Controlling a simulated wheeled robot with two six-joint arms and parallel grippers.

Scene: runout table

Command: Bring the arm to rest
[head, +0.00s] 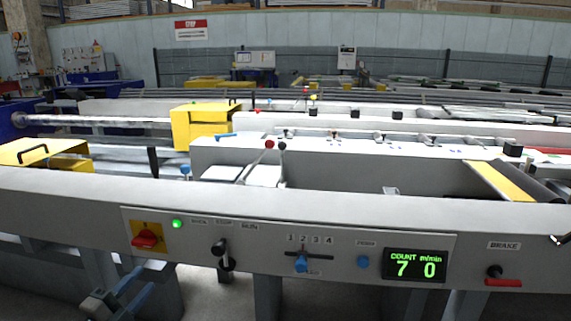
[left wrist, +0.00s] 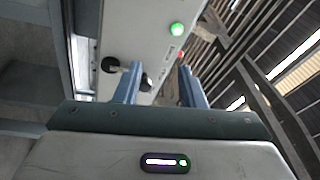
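My left gripper (head: 153,268) is low at the left in the head view, below the red switch on the control panel (head: 345,252). In the left wrist view its two blue fingers (left wrist: 159,66) stand well apart, with nothing held between them. A lever with a black knob (head: 219,247) is on the panel, up and to the right of the gripper. In the left wrist view black knobs (left wrist: 147,83) show beyond the fingers, apart from them as far as I can tell. My right gripper is in neither view.
Table legs stand below. Yellow guards (head: 196,125) are behind.

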